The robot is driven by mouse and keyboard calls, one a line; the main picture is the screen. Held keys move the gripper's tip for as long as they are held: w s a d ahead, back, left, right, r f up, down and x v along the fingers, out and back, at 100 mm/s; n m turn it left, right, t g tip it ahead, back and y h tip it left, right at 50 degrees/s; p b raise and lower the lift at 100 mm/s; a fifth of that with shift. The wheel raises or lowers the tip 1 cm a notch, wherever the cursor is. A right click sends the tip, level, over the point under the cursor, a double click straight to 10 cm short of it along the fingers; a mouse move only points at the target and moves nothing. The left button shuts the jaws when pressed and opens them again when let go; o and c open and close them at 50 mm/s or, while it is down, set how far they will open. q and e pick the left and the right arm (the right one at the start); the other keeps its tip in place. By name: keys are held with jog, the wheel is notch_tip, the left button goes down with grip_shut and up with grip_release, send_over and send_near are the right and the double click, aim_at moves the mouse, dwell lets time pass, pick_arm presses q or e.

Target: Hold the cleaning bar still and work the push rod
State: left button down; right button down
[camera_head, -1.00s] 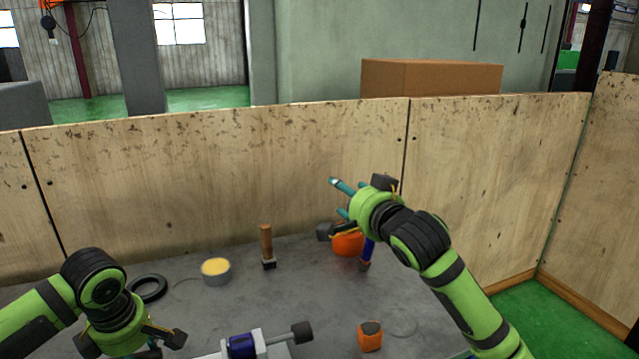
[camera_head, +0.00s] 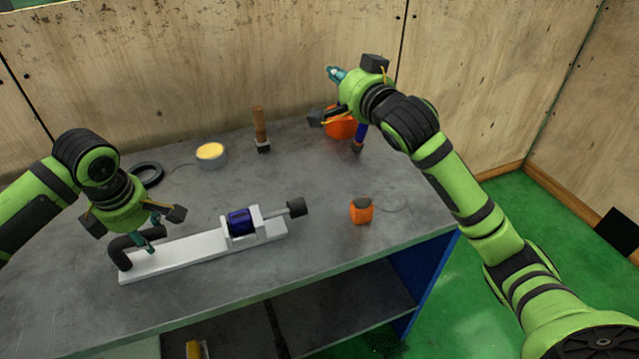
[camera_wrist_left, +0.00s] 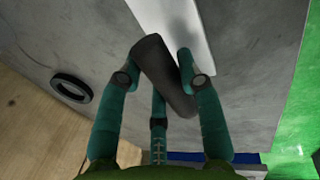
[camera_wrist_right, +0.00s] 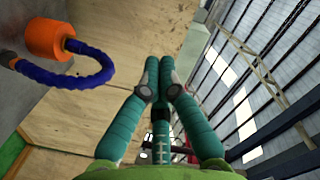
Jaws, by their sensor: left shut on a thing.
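The push rod (camera_head: 296,207) sticks out there with a dark knob. My left gripper (camera_head: 148,232) is shut on the black handle; the left wrist view shows the handle (camera_wrist_left: 160,75) between its fingers (camera_wrist_left: 160,65). My right gripper (camera_head: 336,74) is raised above the back of the bench, far from the push rod. Its fingers (camera_wrist_right: 159,70) are together and empty.
A wooden wall (camera_head: 200,65) closes the back.

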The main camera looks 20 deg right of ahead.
pick_arm(q)
jog(key=shift+a+f, duration=0.1)
pick_arm(e)
jog(key=s+a+f+y, duration=0.2)
jog(key=a+f, duration=0.1)
jog(key=f, duration=0.4)
jog(key=m+y, duration=0.1)
jog(key=m, duration=0.6)
send_near(297, 208)
jog(key=d, duration=0.4)
jog(key=shift+d+f, duration=0.35)
jog(key=shift+d, duration=0.05)
jog(key=shift+s+f, duration=0.25)
jog(key=x, duration=0.9)
jog(key=shift+w+a, duration=0.1)
jog(key=shift+w, duration=0.3)
